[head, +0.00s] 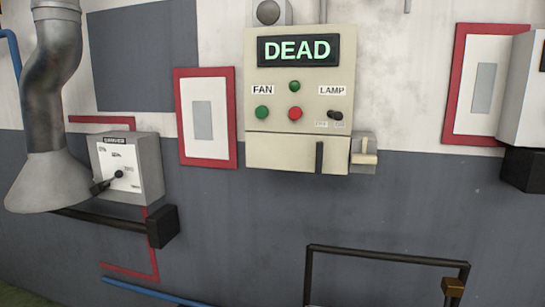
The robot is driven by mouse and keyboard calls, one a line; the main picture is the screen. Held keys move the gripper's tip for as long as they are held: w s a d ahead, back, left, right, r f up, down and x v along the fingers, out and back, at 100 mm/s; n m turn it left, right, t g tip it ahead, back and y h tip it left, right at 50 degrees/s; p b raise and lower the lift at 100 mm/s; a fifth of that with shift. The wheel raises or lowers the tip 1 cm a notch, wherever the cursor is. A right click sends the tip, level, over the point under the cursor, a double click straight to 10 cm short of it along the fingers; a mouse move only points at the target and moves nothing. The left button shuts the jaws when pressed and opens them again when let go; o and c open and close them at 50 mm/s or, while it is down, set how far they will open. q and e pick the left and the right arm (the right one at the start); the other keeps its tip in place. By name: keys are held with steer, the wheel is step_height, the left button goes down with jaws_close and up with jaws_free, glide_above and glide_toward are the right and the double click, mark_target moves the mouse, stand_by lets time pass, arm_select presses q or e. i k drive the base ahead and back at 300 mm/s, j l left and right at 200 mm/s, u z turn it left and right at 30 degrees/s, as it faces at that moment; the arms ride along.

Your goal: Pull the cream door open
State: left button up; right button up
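The cream door (280,153) is the low panel along the bottom of a cream control box (256,85) on the wall. It looks shut, flush under the box's front. A dark upright handle (319,157) sits near its right end. A small grey block with a cream lever (364,158) is fixed just right of the door. The box has a display (297,50) reading DEAD, green and red buttons, and a dark switch (335,115) under a LAMP label. Neither of my grippers shows in the head view.
A grey box with a dial (132,170) and a metal duct with a flared hood (46,185) are at left. Red-framed panels (230,120) flank the cream box. A dark rail frame (385,256) with a brown block (453,287) stands below. A white box (523,85) juts in at right.

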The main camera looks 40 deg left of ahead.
mark_target(318, 154)
steer(key=u, duration=1.05)
